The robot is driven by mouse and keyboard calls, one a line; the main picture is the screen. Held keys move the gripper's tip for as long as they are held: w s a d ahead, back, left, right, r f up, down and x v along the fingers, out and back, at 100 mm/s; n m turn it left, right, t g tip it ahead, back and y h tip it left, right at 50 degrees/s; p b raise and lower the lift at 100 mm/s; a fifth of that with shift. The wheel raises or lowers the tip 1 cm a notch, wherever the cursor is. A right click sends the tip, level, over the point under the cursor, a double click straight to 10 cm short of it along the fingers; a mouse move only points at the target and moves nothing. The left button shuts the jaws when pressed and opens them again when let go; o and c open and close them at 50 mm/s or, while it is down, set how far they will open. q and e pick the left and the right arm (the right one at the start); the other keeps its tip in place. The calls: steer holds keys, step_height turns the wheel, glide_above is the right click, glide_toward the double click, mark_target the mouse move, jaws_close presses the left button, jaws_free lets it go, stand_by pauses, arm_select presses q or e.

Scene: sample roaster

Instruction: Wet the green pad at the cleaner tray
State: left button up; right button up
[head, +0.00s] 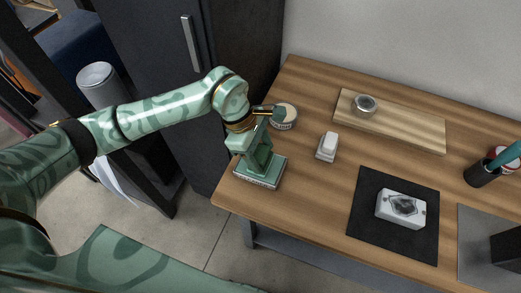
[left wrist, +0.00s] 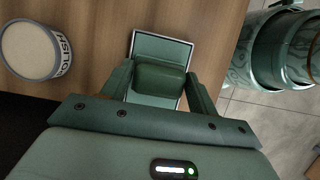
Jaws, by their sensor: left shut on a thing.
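The cleaner tray (head: 277,171) is a small square tray with a pale rim at the table's near left corner. My left gripper (head: 258,163) points down over it. In the left wrist view, the gripper (left wrist: 160,86) is shut on the green pad (left wrist: 159,77), a dark green rounded block between the two fingers. The tray (left wrist: 161,45) shows behind and beneath the pad. I cannot tell whether the pad touches the tray's surface. In the head view the fingers mostly hide the pad. My right gripper is not in view.
A round polish tin (head: 285,117) stands just behind the tray; it also shows in the left wrist view (left wrist: 28,50). A white block (head: 329,141) stands to the right. Further right are a black mat (head: 365,218) with a grey-white block (head: 401,207), and a wooden board (head: 408,121).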

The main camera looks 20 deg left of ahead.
mark_target(260, 153)
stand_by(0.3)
arm_select(q)
step_height(260, 153, up, 7)
steer(key=p, duration=0.5)
steer(key=shift+r, duration=0.1)
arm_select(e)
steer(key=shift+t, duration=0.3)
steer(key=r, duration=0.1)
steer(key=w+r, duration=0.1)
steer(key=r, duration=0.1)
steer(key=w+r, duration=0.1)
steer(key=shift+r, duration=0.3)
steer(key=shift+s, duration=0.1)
